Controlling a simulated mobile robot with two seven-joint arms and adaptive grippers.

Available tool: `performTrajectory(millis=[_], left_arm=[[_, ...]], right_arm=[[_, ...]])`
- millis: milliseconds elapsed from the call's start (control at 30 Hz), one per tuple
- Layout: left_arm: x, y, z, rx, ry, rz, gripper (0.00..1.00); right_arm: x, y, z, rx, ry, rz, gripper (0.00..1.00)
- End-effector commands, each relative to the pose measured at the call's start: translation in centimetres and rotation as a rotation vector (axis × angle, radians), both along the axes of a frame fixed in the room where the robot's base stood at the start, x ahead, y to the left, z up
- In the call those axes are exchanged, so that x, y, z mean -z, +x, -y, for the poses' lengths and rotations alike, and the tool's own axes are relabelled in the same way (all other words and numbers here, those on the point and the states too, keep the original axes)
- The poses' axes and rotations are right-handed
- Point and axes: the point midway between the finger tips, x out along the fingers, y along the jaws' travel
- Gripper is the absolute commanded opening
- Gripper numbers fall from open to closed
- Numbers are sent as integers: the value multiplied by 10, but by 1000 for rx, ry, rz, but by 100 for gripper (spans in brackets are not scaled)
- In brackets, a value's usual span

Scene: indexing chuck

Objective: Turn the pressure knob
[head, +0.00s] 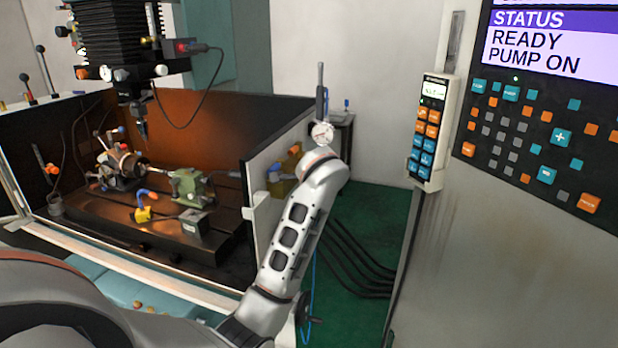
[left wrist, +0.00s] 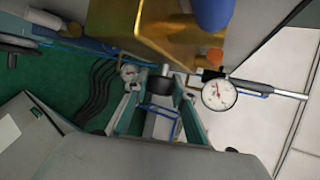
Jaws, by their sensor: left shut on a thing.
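The pressure knob (left wrist: 161,84) is a small dark knob with a pale stem, in the middle of the left wrist view. My left gripper (left wrist: 158,90) has its fingers on both sides of it and is shut on it. A white dial gauge (left wrist: 219,94) sits just right of the knob, and a smaller gauge (left wrist: 130,72) sits to its left. In the head view my left arm reaches up past the enclosure's side panel; its wrist hides the fingers and knob. A round gauge (head: 322,133) shows just above the wrist. My right gripper is in neither view.
A gold block (left wrist: 140,30) is close above the gripper. The white side panel (head: 265,205) stands left of my arm. A control cabinet (head: 500,250) with a hanging pendant (head: 432,130) stands right. Black hoses (head: 350,255) run over the green floor between.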

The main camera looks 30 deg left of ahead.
Motion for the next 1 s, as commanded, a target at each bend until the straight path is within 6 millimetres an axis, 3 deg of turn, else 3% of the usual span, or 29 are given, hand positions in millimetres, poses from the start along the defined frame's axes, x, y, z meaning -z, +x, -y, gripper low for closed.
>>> performTrajectory(millis=[233, 267, 300, 733, 1000], left_arm=[[1, 0, 0, 0, 0, -2, 4], [1, 0, 0, 0, 0, -2, 33], [1, 0, 0, 0, 0, -2, 43], [-2, -3, 4, 1, -2, 2, 43], [-24, -33, 30, 3, -4, 5, 43]], right_arm=[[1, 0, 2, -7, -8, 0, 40], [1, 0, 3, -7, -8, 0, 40], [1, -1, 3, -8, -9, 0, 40], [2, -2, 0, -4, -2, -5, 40], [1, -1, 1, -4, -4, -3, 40]])
